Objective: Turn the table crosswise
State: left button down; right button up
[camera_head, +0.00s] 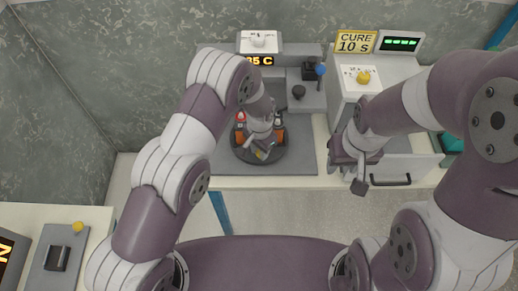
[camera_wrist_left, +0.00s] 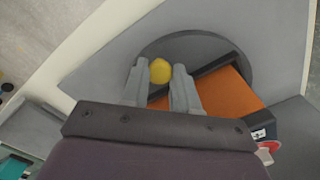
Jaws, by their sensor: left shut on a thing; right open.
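The table is a dark round turntable (camera_head: 238,153) on a grey plate. It bears orange blocks at its left (camera_head: 240,138) and right (camera_head: 280,136), partly hidden by my left arm. A small yellow knob (camera_head: 258,155) is near its front edge. In the left wrist view, the turntable (camera_wrist_left: 205,45) shows the yellow knob (camera_wrist_left: 160,70) between the fingertips, with an orange block (camera_wrist_left: 222,92) beside it running diagonally. My left gripper (camera_head: 262,146) is shut on the knob. My right gripper (camera_head: 352,178) is open and empty, in front of the counter, away from the turntable.
Behind the turntable stands a grey unit with a "35 C" display (camera_head: 260,61) and a blue-tipped lever (camera_head: 320,70). At right is a white box with a yellow knob (camera_head: 363,77), a "CURE 10 S" sign (camera_head: 356,41) and a drawer (camera_head: 408,170). Another counter (camera_head: 30,216) is at lower left.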

aim_at(271, 154)
pick_arm(q)
jog(key=shift+w+d+n+b, duration=0.25)
jog(key=shift+d+n+b, duration=0.8)
jog(key=shift+n, duration=0.45)
jog(key=shift+w+d+n+b, duration=0.3)
jog(key=shift+d+n+b, duration=0.4)
jog(key=shift+n, duration=0.4)
jog(key=shift+w+d+r, duration=0.1)
jog(key=shift+d, duration=0.05)
jog(key=c, duration=1.1)
grip_release()
notch_tip(271, 154, up, 13)
jog(key=shift+f+b, duration=0.2)
jog(key=shift+b, duration=0.9)
